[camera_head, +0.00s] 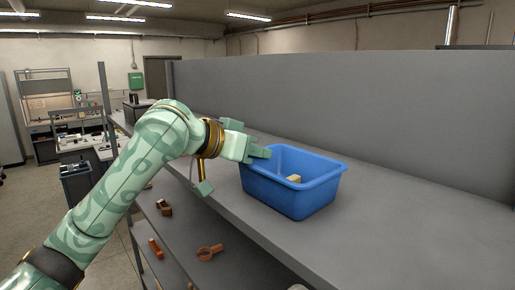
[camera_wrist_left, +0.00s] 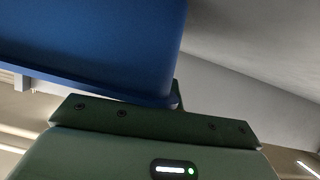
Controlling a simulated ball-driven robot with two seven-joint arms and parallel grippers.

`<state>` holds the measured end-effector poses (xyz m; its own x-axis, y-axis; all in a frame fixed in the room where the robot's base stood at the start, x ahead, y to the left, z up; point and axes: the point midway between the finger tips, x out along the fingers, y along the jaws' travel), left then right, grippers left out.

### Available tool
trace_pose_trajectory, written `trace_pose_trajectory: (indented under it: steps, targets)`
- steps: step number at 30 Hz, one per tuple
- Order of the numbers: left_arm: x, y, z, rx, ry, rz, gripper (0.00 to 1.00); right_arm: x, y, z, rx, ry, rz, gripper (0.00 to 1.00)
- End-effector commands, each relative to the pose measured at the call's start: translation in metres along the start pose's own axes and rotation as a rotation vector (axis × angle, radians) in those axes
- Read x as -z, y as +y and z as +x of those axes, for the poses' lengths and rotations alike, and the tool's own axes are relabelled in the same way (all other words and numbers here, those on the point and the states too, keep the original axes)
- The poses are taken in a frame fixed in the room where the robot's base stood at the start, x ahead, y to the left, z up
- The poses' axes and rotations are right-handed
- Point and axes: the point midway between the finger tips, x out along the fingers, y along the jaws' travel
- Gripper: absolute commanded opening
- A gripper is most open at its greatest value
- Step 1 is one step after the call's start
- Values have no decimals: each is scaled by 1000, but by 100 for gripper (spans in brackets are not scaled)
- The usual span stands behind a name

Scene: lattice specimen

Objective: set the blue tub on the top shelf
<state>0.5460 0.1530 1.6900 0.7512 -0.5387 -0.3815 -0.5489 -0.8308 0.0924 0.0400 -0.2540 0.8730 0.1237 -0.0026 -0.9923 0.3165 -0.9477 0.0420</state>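The blue tub (camera_head: 300,195) is upright on, or just above, the grey top shelf (camera_head: 400,225) in the head view. A small pale yellow block (camera_head: 294,178) is inside it. My left gripper (camera_head: 258,152) is at the tub's left rim, with a green finger against or over it. The tub's blue side (camera_wrist_left: 90,40) fills the upper left of the left wrist view, close to the gripper. The frames do not show whether the fingers are closed on the rim. My right gripper is not in view.
A tall grey panel (camera_head: 340,100) runs along the shelf's back. The shelf is clear to the right of the tub. A lower shelf holds an orange-brown ring-shaped item (camera_head: 209,252), an orange item (camera_head: 156,248) and a brown item (camera_head: 164,208). A dark box (camera_head: 138,108) stands at the far end.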

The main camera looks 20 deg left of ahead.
Motion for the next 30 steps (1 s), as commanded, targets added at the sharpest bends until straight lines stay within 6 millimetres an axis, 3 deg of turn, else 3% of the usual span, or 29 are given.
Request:
trace_pose_trajectory:
  steps: [8,11,21,26,30]
  targets:
    - [-2,0,1,0,1,0,0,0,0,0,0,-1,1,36]
    - [-2,0,1,0,0,1,25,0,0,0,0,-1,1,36]
    - [2,1,-1,-1,2,1,25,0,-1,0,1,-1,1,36]
    - [0,-1,-26,4,4,5,25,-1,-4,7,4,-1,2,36]
    - [-1,-1,-60,6,3,5,25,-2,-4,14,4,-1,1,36]
